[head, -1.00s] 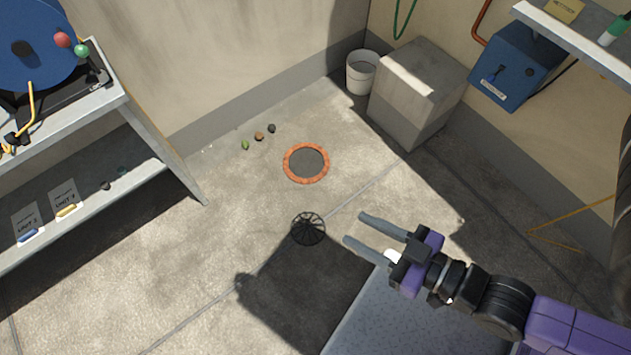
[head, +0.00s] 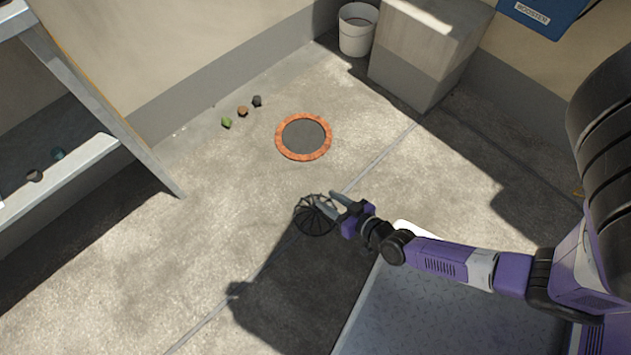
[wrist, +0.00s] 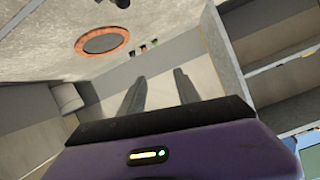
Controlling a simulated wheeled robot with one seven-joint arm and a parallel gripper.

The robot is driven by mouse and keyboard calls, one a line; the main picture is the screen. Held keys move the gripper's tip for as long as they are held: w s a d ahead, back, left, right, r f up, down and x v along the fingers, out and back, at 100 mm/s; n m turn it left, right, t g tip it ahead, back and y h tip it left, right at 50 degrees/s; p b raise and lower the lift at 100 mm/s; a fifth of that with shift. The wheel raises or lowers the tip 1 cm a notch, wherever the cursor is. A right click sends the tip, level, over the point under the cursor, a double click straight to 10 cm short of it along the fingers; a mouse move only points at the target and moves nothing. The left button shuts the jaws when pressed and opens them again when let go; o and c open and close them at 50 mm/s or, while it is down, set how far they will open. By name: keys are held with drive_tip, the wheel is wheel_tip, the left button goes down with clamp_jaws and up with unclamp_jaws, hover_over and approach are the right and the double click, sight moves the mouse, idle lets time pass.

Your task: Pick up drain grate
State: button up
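The drain grate (head: 315,215) is a dark ribbed dome on the concrete floor, at the edge of a shadow, in the head view. My gripper (head: 328,202) is at its upper right side, fingers overlapping the grate in the picture; I cannot tell whether they touch it. In the wrist view the gripper's two fingers (wrist: 160,77) are apart with nothing between them. An orange-rimmed round drain opening (head: 303,138) with a dark middle lies beyond the grate. It also shows in the wrist view (wrist: 102,41).
Three small lumps, green (head: 227,122), brown (head: 243,111) and dark (head: 257,101), lie near the wall. A white bucket (head: 357,30) and a concrete block (head: 425,50) stand at the back. A shelf unit (head: 90,110) is at left. Floor around the grate is clear.

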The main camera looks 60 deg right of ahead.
drive_tip(key=m+g+h+b, duration=0.1)
drive_tip(key=m+b, duration=0.1)
drive_tip(key=b, duration=0.5)
approach(313, 203)
drive_tip(key=x, duration=0.4)
drive_tip(key=shift+w+d+f, duration=0.1)
drive_tip(key=shift+d+f, duration=0.05)
drive_tip(key=shift+f, duration=0.3)
drive_tip(key=shift+w+f, duration=0.2)
drive_tip(key=shift+f, duration=0.1)
drive_tip(key=b+x, duration=0.2)
drive_tip(key=x, duration=0.1)
drive_tip(key=b+x, duration=0.3)
drive_tip(key=shift+s+d+f, duration=0.15)
drive_tip(key=shift+d+f, duration=0.05)
drive_tip(key=shift+f, duration=0.15)
drive_tip(key=shift+w+d+f+h, duration=0.15)
drive_tip(key=shift+w+d+h, duration=0.15)
drive_tip(key=shift+w, duration=0.3)
clamp_jaws()
